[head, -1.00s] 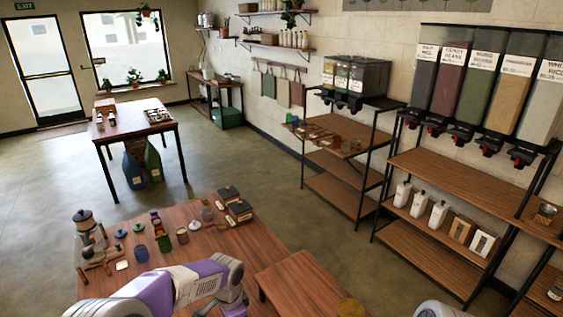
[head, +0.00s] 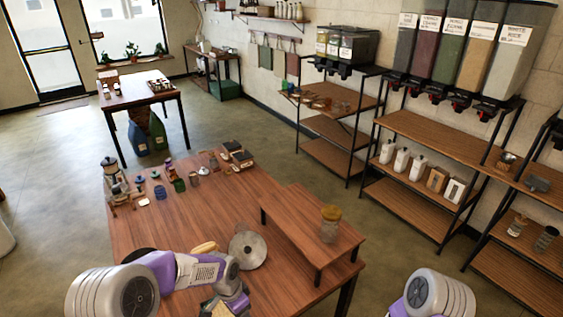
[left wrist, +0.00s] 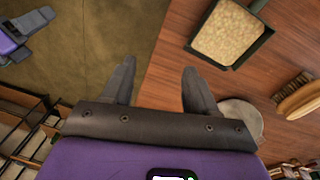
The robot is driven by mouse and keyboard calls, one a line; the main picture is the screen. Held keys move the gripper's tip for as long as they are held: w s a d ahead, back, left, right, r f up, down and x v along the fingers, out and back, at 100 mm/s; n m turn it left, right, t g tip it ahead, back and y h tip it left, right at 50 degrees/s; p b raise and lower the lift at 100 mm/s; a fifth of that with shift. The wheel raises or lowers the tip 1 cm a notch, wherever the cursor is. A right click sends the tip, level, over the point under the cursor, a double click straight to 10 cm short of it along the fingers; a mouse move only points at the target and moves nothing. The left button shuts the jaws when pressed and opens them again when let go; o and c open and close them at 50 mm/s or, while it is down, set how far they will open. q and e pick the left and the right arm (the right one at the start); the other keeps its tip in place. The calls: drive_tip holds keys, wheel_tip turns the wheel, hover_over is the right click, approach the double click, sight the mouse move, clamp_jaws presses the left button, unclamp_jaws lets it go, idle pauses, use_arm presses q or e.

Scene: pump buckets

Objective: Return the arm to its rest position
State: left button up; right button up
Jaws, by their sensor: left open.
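My left arm comes in from the left over the near edge of the wooden table (head: 190,228) in the head view, bent, with its gripper low in the picture. In the left wrist view my left gripper (left wrist: 156,66) is open and empty, its two dark fingers apart above the table's edge and the floor. Only a rounded part of my right arm shows at the bottom right of the head view. A purple and grey part at the top left of the left wrist view looks like my right gripper (left wrist: 28,30); its fingers are unclear.
A grain-filled tray (left wrist: 228,33), a brush (left wrist: 298,95) and a round metal plate (head: 247,250) lie near my left gripper. A yellow-lidded jar (head: 330,225) stands on a raised wooden stand (head: 300,212). Several small jars stand farther back. Dispenser shelves (head: 440,135) line the right wall.

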use_arm(q)
drive_tip(key=s+d+f+n+h+b, duration=0.1)
drive_tip(key=s+f+n+b, duration=0.1)
drive_tip(key=s+f+n, duration=0.4)
drive_tip(key=s+d+f+n+t+h+b, duration=0.1)
drive_tip(key=s+f+n+b, duration=0.2)
drive_tip(key=s+f, duration=1)
wheel_tip(320, 180, down, 2)
drive_tip(key=n, duration=0.3)
drive_tip(key=shift+d+f+h, duration=0.2)
drive_tip(key=shift+h, duration=0.2)
